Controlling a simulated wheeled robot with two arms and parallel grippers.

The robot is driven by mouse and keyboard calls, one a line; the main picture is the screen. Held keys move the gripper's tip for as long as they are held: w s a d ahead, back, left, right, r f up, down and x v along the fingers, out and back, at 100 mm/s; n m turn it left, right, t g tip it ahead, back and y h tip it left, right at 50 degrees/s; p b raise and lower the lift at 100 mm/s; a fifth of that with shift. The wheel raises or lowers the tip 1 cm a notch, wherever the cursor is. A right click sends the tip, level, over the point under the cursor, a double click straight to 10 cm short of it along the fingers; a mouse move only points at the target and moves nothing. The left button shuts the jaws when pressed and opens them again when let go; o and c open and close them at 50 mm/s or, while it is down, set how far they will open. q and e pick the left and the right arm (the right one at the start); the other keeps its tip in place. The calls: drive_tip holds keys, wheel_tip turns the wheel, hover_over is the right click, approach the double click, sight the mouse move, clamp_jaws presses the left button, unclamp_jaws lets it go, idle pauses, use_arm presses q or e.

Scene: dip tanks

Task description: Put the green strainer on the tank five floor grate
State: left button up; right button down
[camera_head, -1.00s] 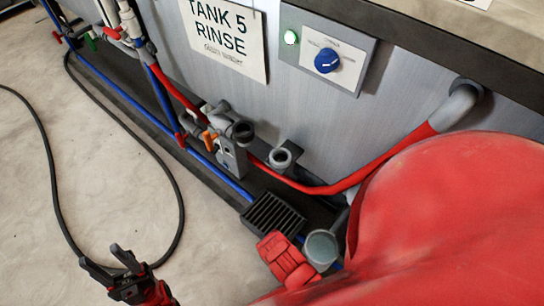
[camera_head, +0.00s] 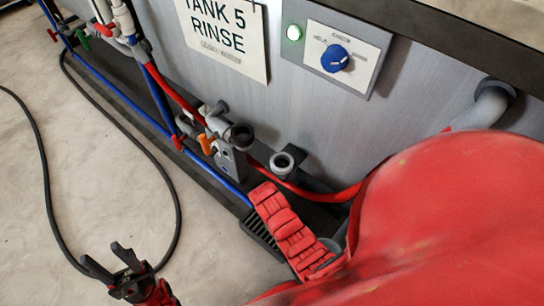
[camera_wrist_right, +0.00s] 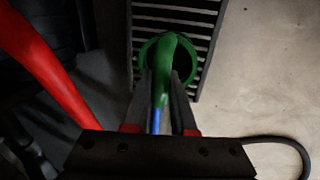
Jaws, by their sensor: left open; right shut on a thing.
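The green strainer (camera_wrist_right: 163,48) shows in the right wrist view, a ring with a raised green part. My right gripper (camera_wrist_right: 162,88) is shut on that raised part. The ring overlaps the slatted dark floor grate (camera_wrist_right: 200,22) in this view; whether it touches the grate I cannot tell. In the head view the grate (camera_head: 253,229) lies on the floor by the Tank 5 wall, partly covered by my red right arm. The strainer and right fingertips are hidden there. My left gripper (camera_head: 104,262) is open and empty over the floor at lower left.
The Tank 5 sign (camera_head: 224,36) and a blue knob panel (camera_head: 336,58) are on the tank wall. A valve with an orange handle (camera_head: 206,144), an open grey pipe end (camera_head: 283,162) and red and blue pipes run near the grate. A black hose (camera_head: 172,180) curves over open floor.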

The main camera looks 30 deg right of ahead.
drive_tip(key=shift+w+d+f, duration=0.15)
drive_tip(key=shift+w+f, duration=0.1)
drive_tip(key=shift+w, duration=0.1)
wheel_tip(320, 180, down, 3)
drive_tip(key=shift+f+b, duration=0.1)
drive_tip(key=shift+b, duration=0.75)
drive_tip(key=c, duration=0.7)
unclamp_jaws()
drive_tip(key=shift+c, duration=0.2)
wheel_tip(320, 180, up, 12)
drive_tip(key=a+p, duration=0.2)
drive_tip(key=p, duration=0.1)
drive_tip(key=shift+s+a, duration=0.15)
drive_tip(key=shift+s, duration=0.3)
